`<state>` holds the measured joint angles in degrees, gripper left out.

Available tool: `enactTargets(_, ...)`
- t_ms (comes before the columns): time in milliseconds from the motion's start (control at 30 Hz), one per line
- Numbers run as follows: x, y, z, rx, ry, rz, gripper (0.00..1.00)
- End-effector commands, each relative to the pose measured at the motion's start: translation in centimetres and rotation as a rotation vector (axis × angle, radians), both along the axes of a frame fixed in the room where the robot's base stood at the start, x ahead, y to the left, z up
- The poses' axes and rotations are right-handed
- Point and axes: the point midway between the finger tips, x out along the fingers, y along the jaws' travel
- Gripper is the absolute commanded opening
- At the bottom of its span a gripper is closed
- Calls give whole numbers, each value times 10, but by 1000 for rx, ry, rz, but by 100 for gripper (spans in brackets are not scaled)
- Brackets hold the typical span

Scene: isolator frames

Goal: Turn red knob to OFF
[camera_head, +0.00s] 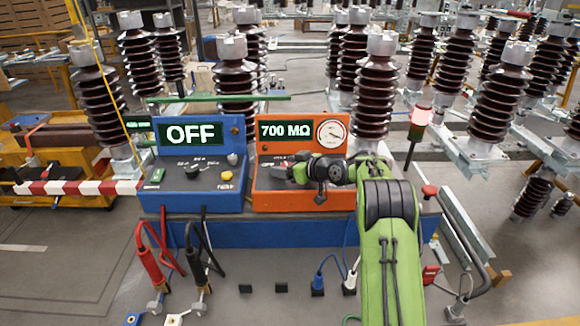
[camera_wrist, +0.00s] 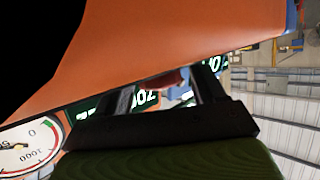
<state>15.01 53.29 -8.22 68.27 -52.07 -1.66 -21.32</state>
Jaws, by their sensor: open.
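The orange box (camera_head: 262,198) stands on the blue bench, with a lit "700 MΩ" display (camera_head: 285,131) and a round gauge (camera_head: 331,133). My gripper (camera_head: 280,173) is in front of its sloping panel and hides part of the controls there. In the wrist view, the two dark fingers of my gripper (camera_wrist: 167,92) are apart. A small red part (camera_wrist: 170,81), which looks like the red knob, shows between the fingers. I cannot tell whether they touch it. Which way the knob points is not clear. The gauge also shows in the wrist view (camera_wrist: 22,150).
A blue box (camera_head: 190,203) with an "OFF" display (camera_head: 190,134) stands left of the orange box. Red (camera_head: 148,263) and black (camera_head: 195,268) cable clamps hang in front. Ribbed insulators stand behind.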

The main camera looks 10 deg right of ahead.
Motion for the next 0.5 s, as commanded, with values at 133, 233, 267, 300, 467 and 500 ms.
enactTargets(133,-13,-11,7,-1,-1,-5,69)
enactTargets(233,-33,-25,17,0,-1,-6,69)
enactTargets(267,-40,-30,20,0,-1,-6,69)
enactTargets(300,-49,-36,25,1,-1,-7,69)
enactTargets(467,-84,-59,42,0,-1,-6,69)
enactTargets(500,-92,-65,46,1,-2,-6,69)
